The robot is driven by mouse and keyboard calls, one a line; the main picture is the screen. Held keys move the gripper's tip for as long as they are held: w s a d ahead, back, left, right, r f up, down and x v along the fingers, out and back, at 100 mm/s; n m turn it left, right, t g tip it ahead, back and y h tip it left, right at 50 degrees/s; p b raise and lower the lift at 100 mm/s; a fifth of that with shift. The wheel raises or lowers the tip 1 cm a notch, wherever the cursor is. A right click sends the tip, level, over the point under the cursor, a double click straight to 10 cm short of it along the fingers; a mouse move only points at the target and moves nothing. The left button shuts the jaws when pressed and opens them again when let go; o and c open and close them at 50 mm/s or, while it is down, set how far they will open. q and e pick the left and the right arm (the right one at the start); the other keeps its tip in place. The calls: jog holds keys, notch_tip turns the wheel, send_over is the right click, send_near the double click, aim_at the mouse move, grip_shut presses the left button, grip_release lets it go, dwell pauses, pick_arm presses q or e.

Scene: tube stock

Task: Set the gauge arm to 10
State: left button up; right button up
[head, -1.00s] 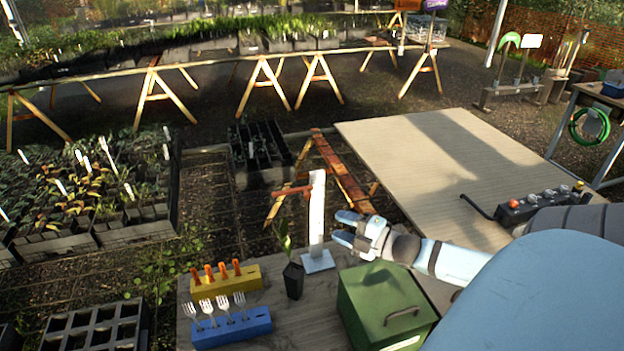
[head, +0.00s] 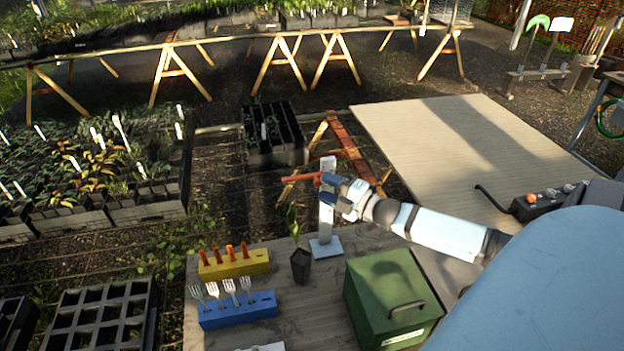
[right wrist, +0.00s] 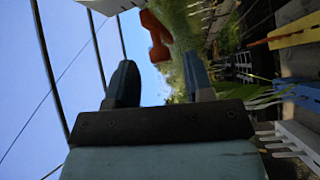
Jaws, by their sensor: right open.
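The gauge is a white upright post (head: 326,217) on a flat pale base (head: 326,248), standing on the wooden bench. Its orange-red gauge arm (head: 299,178) sticks out to the left near the top of the post. Scale marks are too small to read. My right gripper (head: 329,189) is open at the upper post, just below and right of the arm, and covers part of the post. In the right wrist view the orange arm (right wrist: 156,30) appears ahead of the gap between the open fingers (right wrist: 160,82); contact cannot be told. My left gripper is out of view.
A potted seedling (head: 300,265) stands close left of the gauge base. A yellow rack (head: 235,268) and a blue rack with forks (head: 238,312) are farther left.

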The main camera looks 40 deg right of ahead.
aim_at(320, 185)
jog(key=shift+p+x, duration=0.3)
jog(key=shift+x, duration=2.2)
